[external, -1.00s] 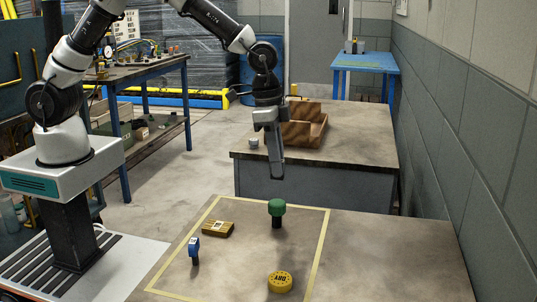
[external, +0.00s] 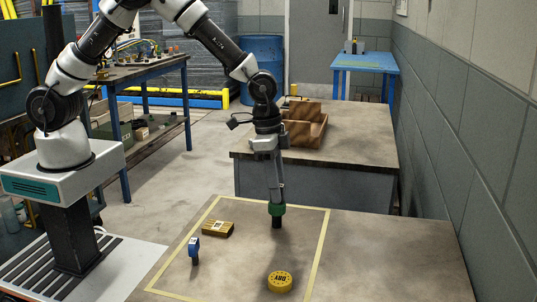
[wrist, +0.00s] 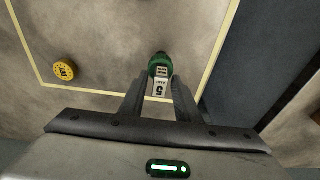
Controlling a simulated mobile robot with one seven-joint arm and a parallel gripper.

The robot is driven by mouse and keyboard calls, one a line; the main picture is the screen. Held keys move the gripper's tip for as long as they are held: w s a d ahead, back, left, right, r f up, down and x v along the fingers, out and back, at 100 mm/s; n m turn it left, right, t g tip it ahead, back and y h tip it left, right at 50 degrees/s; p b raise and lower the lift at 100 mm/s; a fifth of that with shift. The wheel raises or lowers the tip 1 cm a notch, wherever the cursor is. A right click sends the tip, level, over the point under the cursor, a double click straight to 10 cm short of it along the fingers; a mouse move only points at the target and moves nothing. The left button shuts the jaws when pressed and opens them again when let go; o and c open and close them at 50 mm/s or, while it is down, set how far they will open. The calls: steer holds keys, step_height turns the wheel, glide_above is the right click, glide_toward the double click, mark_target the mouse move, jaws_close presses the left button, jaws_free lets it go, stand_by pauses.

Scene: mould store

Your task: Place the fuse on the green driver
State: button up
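The fuse (wrist: 160,89) is a small pale block marked "5" in the wrist view, between the two fingers of my gripper (external: 277,203). My gripper appears shut on it, with a finger along each side. The green driver (external: 277,210) stands upright on the near table, with a green head and a dark lower part. Its green head also shows in the wrist view (wrist: 158,62), just beyond the fuse. My fingertips are right at the driver's head. In the external view the fingers hide the fuse, and I cannot tell whether it touches the driver.
On the near table (external: 400,262), inside a yellow tape outline, are a blue-headed tool (external: 194,246), a brown labelled block (external: 218,229) and a yellow round tin (external: 280,282). Behind stands another table with a wooden box (external: 308,133). The near table's right side is clear.

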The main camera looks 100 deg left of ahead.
steer(key=shift+o, duration=0.2)
steer(key=s+d+r+p, duration=0.1)
steer(key=s+d+r, duration=0.15)
steer(key=r, duration=0.75)
steer(key=s+d+r+p, duration=0.15)
steer(key=s+r, duration=0.25)
steer(key=r, duration=0.6)
steer(key=s+d+r+t, duration=0.1)
steer(key=s+d+r, duration=0.1)
steer(key=s, duration=0.5)
steer(key=s+d+r+t, duration=0.1)
steer(key=s+d+r, duration=0.2)
steer(key=s, duration=0.5)
steer(key=s+d+r+t, duration=0.1)
steer(key=s+d+r, duration=0.1)
steer(key=s, duration=0.5)
steer(key=shift+s+d+r+t, duration=0.15)
steer(key=shift+s+d+t, duration=0.2)
steer(key=shift+d, duration=0.4)
